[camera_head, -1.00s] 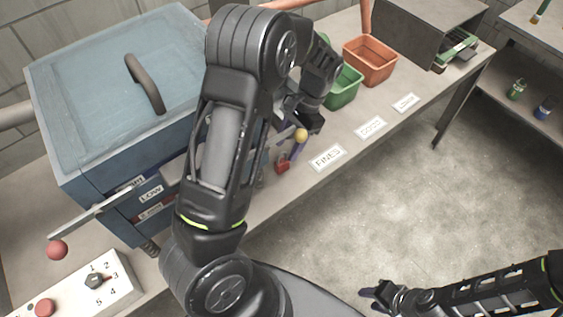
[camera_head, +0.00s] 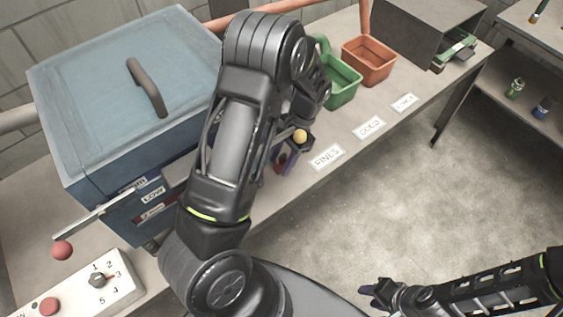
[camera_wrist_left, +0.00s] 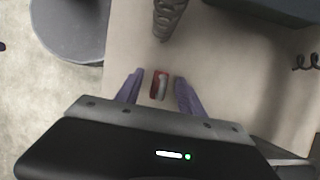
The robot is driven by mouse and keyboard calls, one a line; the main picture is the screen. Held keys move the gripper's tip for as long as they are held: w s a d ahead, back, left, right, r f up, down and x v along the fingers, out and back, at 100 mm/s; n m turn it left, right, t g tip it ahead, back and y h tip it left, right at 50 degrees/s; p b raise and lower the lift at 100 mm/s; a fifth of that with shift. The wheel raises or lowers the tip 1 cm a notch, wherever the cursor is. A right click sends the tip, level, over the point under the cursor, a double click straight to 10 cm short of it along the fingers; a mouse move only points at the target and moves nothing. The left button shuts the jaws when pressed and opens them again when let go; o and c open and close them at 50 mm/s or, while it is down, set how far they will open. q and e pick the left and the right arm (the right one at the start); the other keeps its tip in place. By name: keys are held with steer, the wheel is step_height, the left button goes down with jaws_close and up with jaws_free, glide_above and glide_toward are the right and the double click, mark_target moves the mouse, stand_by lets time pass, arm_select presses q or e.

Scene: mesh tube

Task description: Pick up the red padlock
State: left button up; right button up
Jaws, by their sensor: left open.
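The red padlock (camera_wrist_left: 159,85) lies on the bench top and shows between the two purple fingers of my open left gripper (camera_wrist_left: 159,92) in the left wrist view. The fingers stand on either side of it; I cannot tell how far above the bench they are. In the head view the left gripper (camera_head: 286,163) points down near the bench's front edge, and the padlock (camera_head: 280,162) is mostly hidden by the fingers and arm. My right gripper (camera_head: 373,291) hangs at the lower right over the floor, away from the bench; its jaw state is unclear.
A blue box with a lid (camera_head: 120,90) stands left of my left arm. A lever with a yellow knob (camera_head: 300,136) is close to the left gripper. A green bin (camera_head: 342,84) and an orange bin (camera_head: 368,62) stand behind. A coil spring (camera_wrist_left: 168,18) shows beyond the padlock.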

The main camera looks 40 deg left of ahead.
stand_by(0.4)
arm_select(q)
jaws_close()
stand_by(0.4)
